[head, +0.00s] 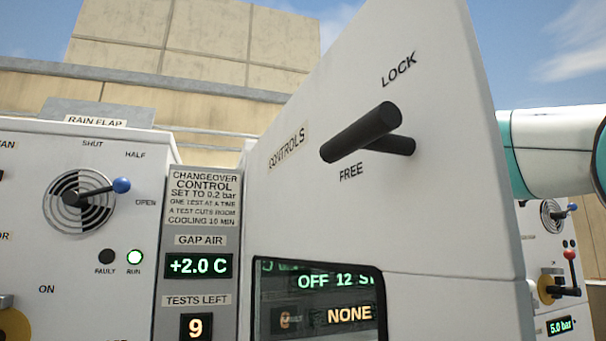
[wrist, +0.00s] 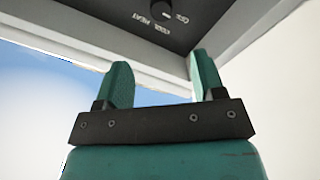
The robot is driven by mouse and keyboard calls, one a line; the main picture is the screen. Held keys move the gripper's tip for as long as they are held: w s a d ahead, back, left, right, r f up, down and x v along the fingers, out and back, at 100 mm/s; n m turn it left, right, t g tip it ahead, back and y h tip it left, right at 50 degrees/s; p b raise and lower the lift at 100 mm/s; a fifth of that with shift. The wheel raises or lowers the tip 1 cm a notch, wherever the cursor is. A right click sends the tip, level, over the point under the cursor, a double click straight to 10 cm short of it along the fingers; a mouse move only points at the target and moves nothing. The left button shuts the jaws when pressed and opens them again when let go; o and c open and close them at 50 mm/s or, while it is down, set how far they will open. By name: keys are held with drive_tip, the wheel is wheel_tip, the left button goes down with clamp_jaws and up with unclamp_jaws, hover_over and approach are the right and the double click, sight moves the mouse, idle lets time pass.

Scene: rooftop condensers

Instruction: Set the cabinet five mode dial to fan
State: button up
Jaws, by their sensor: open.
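In the wrist view a round black dial (wrist: 162,9) sits on a dark panel at the top edge, partly cut off. Small tilted lettering beside it seems to read COOL and HEAT; another label right of it is unclear. I cannot tell where the dial points, and no cabinet number shows. My gripper (wrist: 160,62) is open and empty, its two teal fingers apart below the dial and not touching it. In the head view a white door (head: 400,230) marked CONTROLS stands toward me, and my arm passes behind its right edge, so the gripper and dial are hidden there.
A black handle (head: 362,132) between LOCK and FREE juts from the door. A pale frame edge (wrist: 255,40) borders the dark panel near my right finger. A changeover column (head: 195,250) and a cabinet with a blue-knobbed lever (head: 121,185) stand left.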

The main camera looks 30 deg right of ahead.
drive_tip(key=p+x, duration=1)
drive_tip(key=x, duration=0.2)
drive_tip(key=shift+w+f, duration=0.15)
drive_tip(key=shift+w, duration=0.1)
drive_tip(key=shift+d, duration=0.15)
drive_tip(key=shift+c, duration=0.4)
drive_tip(key=c, duration=0.8)
